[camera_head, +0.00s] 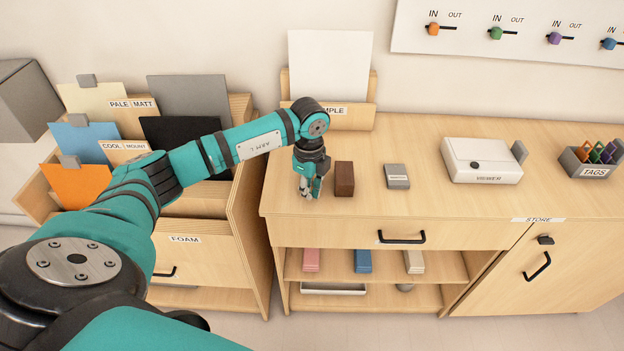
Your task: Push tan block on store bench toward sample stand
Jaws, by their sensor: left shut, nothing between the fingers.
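A dark brown block (344,179) stands on the top of the store bench (450,212), near its left end. No tan block shows on the bench top; a pale beige block (414,262) lies on the open shelf below. The sample stand (357,116) holds a white sheet at the back left of the bench, its label partly hidden by my left arm. My left gripper (309,193) is shut and empty, pointing down just left of the brown block. A narrow gap seems to separate them. My right gripper is not in view.
A grey labelled block (397,176), a white viewer (482,160) and a tags holder (594,164) stand to the right on the bench. Pink (311,260) and blue (363,261) blocks lie on the shelf below. A card rack (232,215) stands left.

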